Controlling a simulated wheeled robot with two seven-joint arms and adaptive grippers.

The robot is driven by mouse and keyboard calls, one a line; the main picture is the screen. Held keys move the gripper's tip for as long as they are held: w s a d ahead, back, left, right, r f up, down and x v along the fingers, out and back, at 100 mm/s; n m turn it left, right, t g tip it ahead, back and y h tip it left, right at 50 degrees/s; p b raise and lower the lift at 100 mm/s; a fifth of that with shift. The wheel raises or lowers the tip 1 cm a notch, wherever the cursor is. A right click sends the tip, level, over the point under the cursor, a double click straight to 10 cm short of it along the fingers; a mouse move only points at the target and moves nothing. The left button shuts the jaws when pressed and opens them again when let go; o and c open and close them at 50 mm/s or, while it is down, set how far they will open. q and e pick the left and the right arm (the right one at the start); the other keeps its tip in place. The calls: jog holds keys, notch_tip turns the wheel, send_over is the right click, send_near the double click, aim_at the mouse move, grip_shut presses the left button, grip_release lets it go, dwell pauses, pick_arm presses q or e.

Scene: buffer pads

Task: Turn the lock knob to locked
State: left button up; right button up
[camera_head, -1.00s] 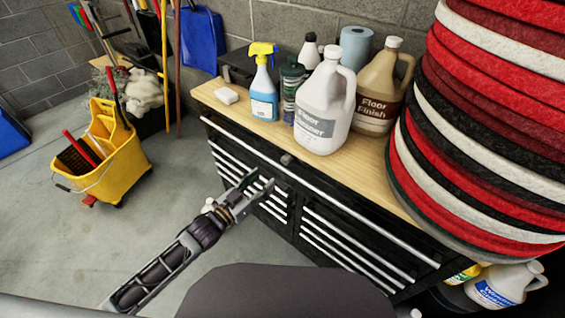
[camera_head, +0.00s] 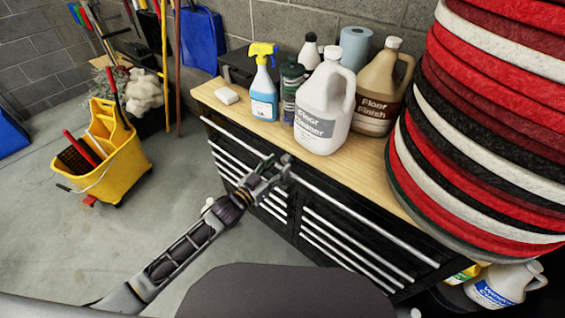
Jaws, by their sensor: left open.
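The lock knob (camera_head: 287,158) is a small dark knob on the top front edge of the black tool cabinet (camera_head: 340,201), just under the wooden top. It is partly hidden by my gripper. My left gripper (camera_head: 276,165) is open, with its fingertips up at the knob's height in the head view. One finger is left of the knob and the other is at or just in front of it. I cannot tell whether they touch it. My right gripper is not in view.
On the wooden top (camera_head: 235,114) stand a blue spray bottle (camera_head: 264,95), a white cleaner jug (camera_head: 323,110) and a tan floor finish jug (camera_head: 380,100). A tall stack of pads (camera_head: 480,140) rises at the right. A yellow mop bucket (camera_head: 108,160) stands on the open floor at left.

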aim_at(284, 161)
pick_arm(q)
jog(key=shift+x, duration=0.8)
jog(key=shift+w+d, duration=0.3)
jog(key=shift+w, duration=0.1)
jog(key=shift+w+d, duration=0.2)
jog(key=shift+c, duration=0.2)
jog(key=c, duration=0.9)
jog(key=shift+c, duration=0.2)
jog(key=shift+m+p, duration=0.35)
jog(key=shift+m, duration=0.65)
jog(key=shift+m+p, duration=0.3)
jog(key=shift+m, duration=1.8)
jog(key=shift+m+p, duration=0.3)
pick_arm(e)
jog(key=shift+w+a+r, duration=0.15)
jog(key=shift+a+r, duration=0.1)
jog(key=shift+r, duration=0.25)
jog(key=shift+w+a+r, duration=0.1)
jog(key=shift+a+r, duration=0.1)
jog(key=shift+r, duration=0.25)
